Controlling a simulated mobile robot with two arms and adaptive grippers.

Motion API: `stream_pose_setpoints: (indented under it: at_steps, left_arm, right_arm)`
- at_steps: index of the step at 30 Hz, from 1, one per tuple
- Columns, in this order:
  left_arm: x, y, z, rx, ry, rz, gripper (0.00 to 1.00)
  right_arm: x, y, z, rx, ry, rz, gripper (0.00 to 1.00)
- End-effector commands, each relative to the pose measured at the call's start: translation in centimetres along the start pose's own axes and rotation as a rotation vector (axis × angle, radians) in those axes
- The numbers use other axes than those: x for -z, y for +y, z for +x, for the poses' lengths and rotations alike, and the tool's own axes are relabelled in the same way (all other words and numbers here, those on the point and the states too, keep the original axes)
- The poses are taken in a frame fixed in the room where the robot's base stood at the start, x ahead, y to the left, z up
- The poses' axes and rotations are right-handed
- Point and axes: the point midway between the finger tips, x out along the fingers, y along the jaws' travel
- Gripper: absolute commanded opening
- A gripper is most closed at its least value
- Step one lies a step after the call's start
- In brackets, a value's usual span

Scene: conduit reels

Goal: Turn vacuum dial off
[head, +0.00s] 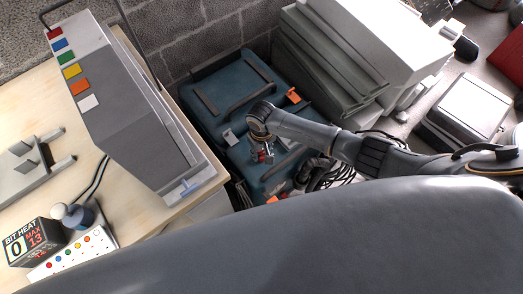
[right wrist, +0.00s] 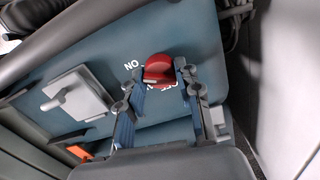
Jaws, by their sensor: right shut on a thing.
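The vacuum dial (right wrist: 158,68) is a red knob on the blue-grey vacuum's face in the right wrist view. White lettering beside and below it appears upside down; the upper word reads as ON inverted, and the lower word is partly hidden by the dial and fingers. My right gripper (right wrist: 160,76) is shut on the dial, one finger on each side. Which way the dial points is hard to tell. In the head view my right gripper (head: 262,154) reaches down to the vacuum (head: 228,95), with a little red showing. My left gripper is not in view.
A grey latch plate (right wrist: 76,97) sits left of the dial. A wooden bench (head: 125,195) with a grey sloped cabinet (head: 135,110) stands to the left. Dark hoses (head: 330,175) lie near my right arm. White and grey cases (head: 370,45) stand behind, against a block wall.

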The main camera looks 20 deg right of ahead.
Motion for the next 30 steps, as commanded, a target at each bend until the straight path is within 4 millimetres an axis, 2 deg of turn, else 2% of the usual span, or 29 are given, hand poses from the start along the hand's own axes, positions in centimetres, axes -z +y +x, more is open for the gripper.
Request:
stream_pose_setpoints:
  at_steps: [11,30]
  left_arm:
    - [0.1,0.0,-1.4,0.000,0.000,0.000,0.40]
    - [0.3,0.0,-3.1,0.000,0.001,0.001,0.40]
  right_arm:
    - [-0.1,0.0,-0.2,0.001,-0.002,-0.200,0.02]
    - [-0.1,0.0,0.0,0.000,-0.002,-0.805,0.02]
